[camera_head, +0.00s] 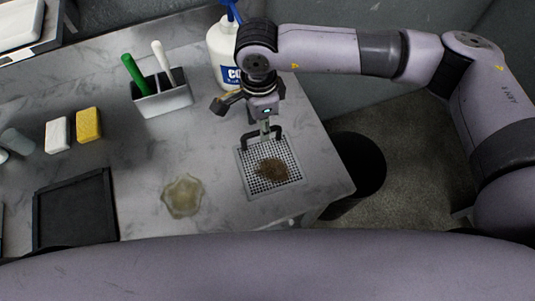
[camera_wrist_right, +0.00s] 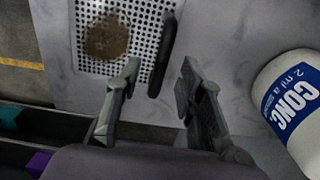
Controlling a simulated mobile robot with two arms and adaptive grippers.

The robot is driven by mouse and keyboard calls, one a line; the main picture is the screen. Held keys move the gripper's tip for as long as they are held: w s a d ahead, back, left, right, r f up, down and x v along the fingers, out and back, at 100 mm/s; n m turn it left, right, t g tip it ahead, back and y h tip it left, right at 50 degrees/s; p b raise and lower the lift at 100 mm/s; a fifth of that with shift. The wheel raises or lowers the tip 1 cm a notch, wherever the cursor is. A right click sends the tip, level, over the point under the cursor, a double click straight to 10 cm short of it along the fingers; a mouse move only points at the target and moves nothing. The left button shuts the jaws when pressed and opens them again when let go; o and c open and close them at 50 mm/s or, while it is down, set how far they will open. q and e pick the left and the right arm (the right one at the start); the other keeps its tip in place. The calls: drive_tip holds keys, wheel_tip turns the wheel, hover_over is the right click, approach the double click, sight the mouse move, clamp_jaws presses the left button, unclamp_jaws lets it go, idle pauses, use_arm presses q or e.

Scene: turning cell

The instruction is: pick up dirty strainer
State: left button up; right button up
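The dirty strainer (camera_head: 287,161) is a square perforated metal plate with a brown patch of dirt on it and a black handle along its far side. It lies flat on the grey worktop near the right corner. In the right wrist view the strainer (camera_wrist_right: 85,62) is at the top, with its black handle (camera_wrist_right: 161,60) running between the lines of my fingers. My right gripper (camera_head: 265,127) points down at the handle. In the right wrist view the right gripper (camera_wrist_right: 160,68) is open, its fingertips apart on either side of the handle. My left gripper is not in view.
A white bottle (camera_head: 221,50) with a blue label stands behind the gripper. A grey holder (camera_head: 164,101) has green and white handled tools. A yellowish, lobed translucent piece (camera_head: 182,196) lies left of the strainer. A black tray (camera_head: 75,209) is further left. A black bin (camera_head: 362,165) stands beyond the right edge.

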sight(269, 158)
drive_tip(key=shift+f+p, duration=0.65)
drive_tip(key=shift+f, duration=1.25)
drive_tip(key=shift+c, duration=0.4)
clamp_jaws()
